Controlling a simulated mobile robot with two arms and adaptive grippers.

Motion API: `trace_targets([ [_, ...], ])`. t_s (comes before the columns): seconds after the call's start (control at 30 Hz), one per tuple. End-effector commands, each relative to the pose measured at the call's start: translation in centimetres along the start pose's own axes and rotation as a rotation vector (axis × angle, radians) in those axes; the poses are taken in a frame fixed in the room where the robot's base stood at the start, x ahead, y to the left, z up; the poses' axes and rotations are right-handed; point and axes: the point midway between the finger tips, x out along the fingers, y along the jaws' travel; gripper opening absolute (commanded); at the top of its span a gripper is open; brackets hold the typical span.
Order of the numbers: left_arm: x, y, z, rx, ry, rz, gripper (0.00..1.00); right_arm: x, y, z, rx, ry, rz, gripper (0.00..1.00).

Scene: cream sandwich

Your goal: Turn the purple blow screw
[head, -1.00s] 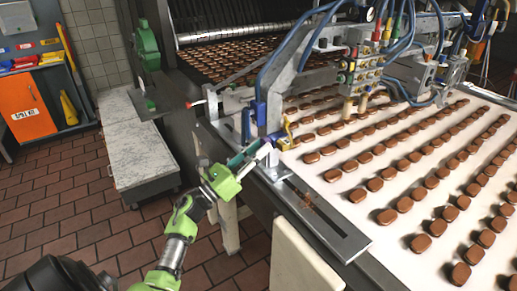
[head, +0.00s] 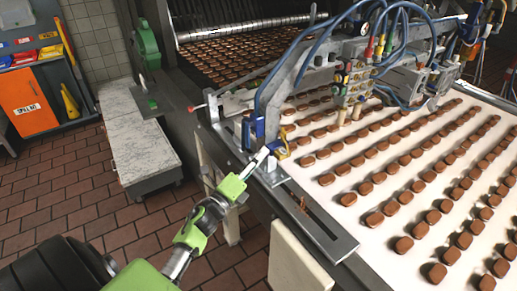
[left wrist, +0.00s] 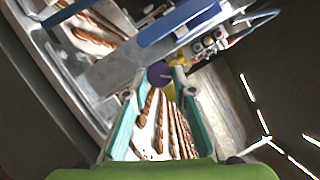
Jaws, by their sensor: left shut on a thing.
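The purple screw (left wrist: 160,74) is a round purple knob in the left wrist view, at the top centre between my fingertips. My left gripper (left wrist: 157,84) is shut on it, with one finger on each side and a gap between the teal finger pads lower down. In the head view my left gripper (head: 262,158) reaches the near corner of the conveyor's metal frame, beside a yellow part (head: 277,149) and a blue part (head: 254,132). The purple screw is hard to make out there, largely hidden by the fingertips. My right gripper is not in view.
Rows of brown cream sandwiches (head: 374,219) lie on the white conveyor belt (head: 336,250). A nozzle machine with blue hoses (head: 283,68) stands over the belt. A metal side rail (head: 338,243) is close to my gripper. A grey-topped bench (head: 140,150) stands left on the brick floor.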

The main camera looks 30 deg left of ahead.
Motion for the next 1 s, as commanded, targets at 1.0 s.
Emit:
trace_targets([
  [1.0, 0.2, -0.8, 0.5, -0.861, 0.002, 0.361, 0.03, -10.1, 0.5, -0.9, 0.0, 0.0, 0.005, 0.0],
])
